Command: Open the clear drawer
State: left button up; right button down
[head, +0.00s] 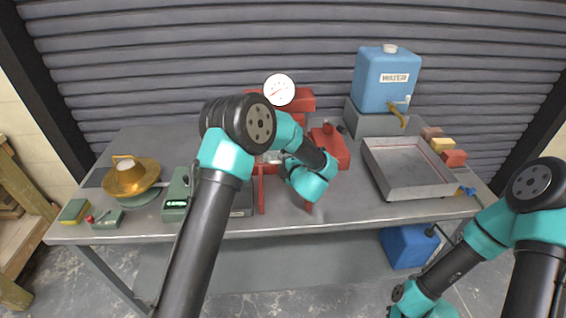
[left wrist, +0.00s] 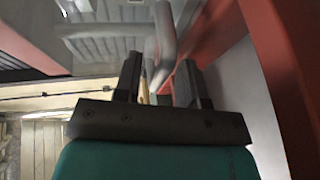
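My left arm reaches over the bench to a red frame (head: 261,190), and its wrist hides much of that area in the head view. In the left wrist view, the two dark fingers of my left gripper (left wrist: 160,78) stand apart. A grey curved bar (left wrist: 165,38), which looks like a handle, shows just beyond and between the fingertips; I cannot tell whether they touch it. A see-through, glossy panel, seemingly the clear drawer (left wrist: 105,42), shows at upper left, beside red frame parts. I cannot make the drawer out in the head view. My right gripper is out of view.
A round dial (head: 279,89) stands above the red frame. A shallow metal tray (head: 405,176) and a blue water container (head: 385,80) are to the right. A green scale (head: 175,200), a brass pan (head: 131,178) and a sponge (head: 74,210) are to the left.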

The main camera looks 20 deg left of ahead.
pick_arm(q)
jog(key=shift+w+a, duration=0.2)
jog(key=shift+c, duration=0.3)
grip_shut()
